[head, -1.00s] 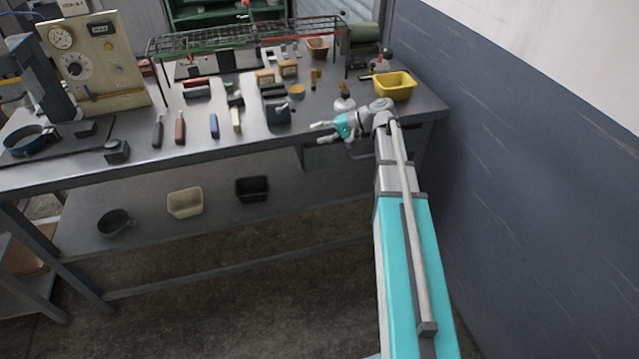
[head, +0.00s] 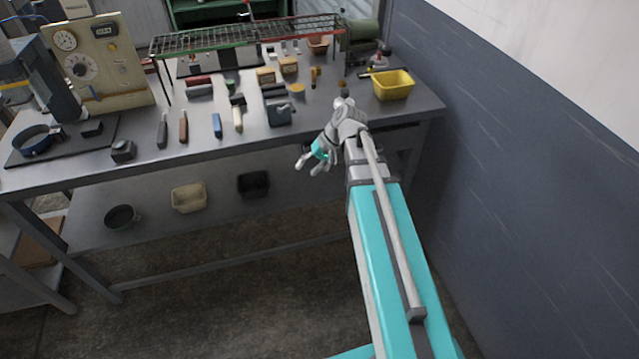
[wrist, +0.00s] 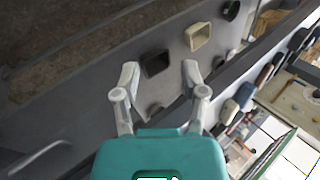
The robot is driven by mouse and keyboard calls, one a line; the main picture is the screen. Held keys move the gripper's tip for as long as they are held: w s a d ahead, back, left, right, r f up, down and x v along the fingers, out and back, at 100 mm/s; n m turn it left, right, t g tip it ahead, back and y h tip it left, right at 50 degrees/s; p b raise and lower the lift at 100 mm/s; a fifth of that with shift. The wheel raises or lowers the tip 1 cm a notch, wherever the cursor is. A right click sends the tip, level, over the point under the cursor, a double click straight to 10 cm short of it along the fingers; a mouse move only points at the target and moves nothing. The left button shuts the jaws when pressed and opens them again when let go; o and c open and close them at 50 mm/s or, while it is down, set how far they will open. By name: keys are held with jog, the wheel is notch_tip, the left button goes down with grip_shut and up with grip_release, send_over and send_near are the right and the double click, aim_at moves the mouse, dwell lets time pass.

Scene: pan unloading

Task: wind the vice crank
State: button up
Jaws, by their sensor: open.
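My gripper (head: 309,167) is open and empty in front of the bench's front edge, fingers pointing left and down in the head view. In the wrist view its two fingers (wrist: 160,73) stand apart, with the lower shelf behind them. A grey blocky device (head: 280,114) sits near the bench's front edge, up and left of the gripper; it may be the vice, but I cannot tell. I cannot make out a crank for certain. My arm and wrist hide part of the bench front. A small dark thing (wrist: 154,108) shows between the finger bases, too unclear to name.
The metal bench (head: 200,150) holds several tools, a wire rack (head: 230,38), a yellow bin (head: 393,85) and a gauge panel (head: 97,65). A cream bin (head: 189,198) and a black bin (head: 253,185) stand on the lower shelf. A wall (head: 520,150) rises at right.

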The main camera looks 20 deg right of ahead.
jog(key=s+r+n+g+h+p, duration=0.1)
jog(key=s+r+h+p, duration=0.1)
jog(key=s+h+p, duration=0.3)
jog(key=shift+s+d+n+h, duration=0.15)
jog(key=shift+s+n+h, duration=0.5)
jog(key=shift+s, duration=1.75)
jog(key=shift+m+h, duration=0.25)
jog(key=shift+h, duration=0.1)
jog(key=shift+f, duration=0.1)
